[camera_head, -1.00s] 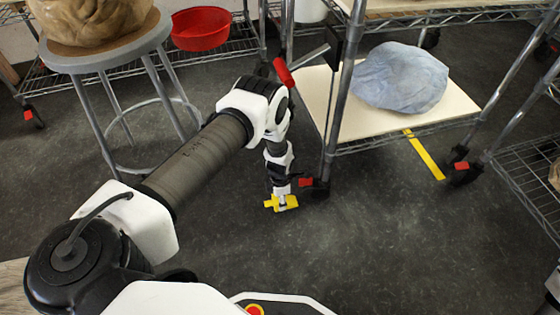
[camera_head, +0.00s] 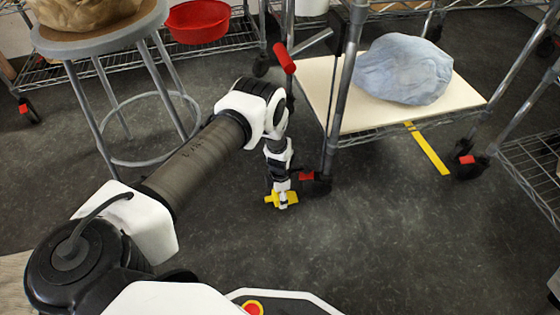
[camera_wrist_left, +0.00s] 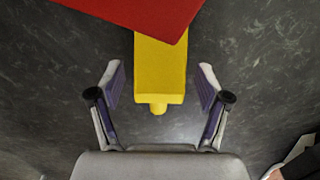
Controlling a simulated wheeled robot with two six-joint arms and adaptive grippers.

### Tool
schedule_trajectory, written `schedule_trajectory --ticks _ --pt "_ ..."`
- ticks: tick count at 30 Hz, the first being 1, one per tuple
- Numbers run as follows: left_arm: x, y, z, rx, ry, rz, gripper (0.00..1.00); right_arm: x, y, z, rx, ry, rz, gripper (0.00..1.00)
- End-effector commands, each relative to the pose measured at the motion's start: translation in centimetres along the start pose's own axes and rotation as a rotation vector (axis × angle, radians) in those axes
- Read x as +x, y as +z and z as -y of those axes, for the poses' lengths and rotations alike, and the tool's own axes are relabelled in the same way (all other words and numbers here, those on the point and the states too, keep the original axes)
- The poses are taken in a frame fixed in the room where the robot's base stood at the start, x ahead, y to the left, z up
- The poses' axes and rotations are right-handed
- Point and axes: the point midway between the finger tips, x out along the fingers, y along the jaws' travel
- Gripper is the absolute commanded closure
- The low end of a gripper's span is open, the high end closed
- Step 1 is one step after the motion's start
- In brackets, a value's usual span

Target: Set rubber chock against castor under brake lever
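The yellow chock (camera_head: 275,198) is on or close to the floor, just left of the black castor (camera_head: 318,186) with its red tab (camera_head: 307,176). A lever with a red grip (camera_head: 284,58) sits higher on the rack post above this castor. My left gripper (camera_head: 283,200) points down at the chock. In the left wrist view the chock (camera_wrist_left: 160,72) lies between the open fingers of my left gripper (camera_wrist_left: 161,82), with a gap on each side. A red part (camera_wrist_left: 150,12), seemingly the castor's tab, overlaps the chock's far end. Contact between chock and wheel is hidden. My right gripper is not in view.
The wire rack carries a pale board (camera_head: 445,98) with a blue-grey covered lump (camera_head: 403,70). A grey stool (camera_head: 98,38) stands at the left, and a red bowl (camera_head: 197,20) is on a shelf behind. Yellow tape (camera_head: 428,150) marks the floor. Floor in front is clear.

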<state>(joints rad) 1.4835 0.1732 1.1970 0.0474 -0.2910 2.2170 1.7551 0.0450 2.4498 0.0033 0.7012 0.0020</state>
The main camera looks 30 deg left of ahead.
Motion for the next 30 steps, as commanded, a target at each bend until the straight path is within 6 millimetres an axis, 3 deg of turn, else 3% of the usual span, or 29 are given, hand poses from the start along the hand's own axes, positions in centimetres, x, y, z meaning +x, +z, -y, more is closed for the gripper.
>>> schedule_trajectory --ticks 5,15,20,23,26,30 --pt "-0.8 0.0 0.0 0.000 0.000 0.000 0.24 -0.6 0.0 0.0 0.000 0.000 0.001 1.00" --pt "-7.3 0.0 -0.1 0.000 0.000 0.000 0.24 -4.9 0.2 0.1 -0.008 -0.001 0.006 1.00" --pt "-7.8 -0.5 1.2 0.091 -0.005 -0.002 0.24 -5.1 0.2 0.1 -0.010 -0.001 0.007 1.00" --pt "-7.5 -1.9 4.4 0.349 -0.011 -0.001 0.24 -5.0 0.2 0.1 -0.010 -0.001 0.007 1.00" --pt "-8.1 -4.6 9.6 0.786 -0.013 0.005 0.24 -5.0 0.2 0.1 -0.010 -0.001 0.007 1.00" --pt "-11.0 -9.4 16.9 1.469 -0.009 0.012 0.24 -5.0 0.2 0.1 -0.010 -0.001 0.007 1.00"
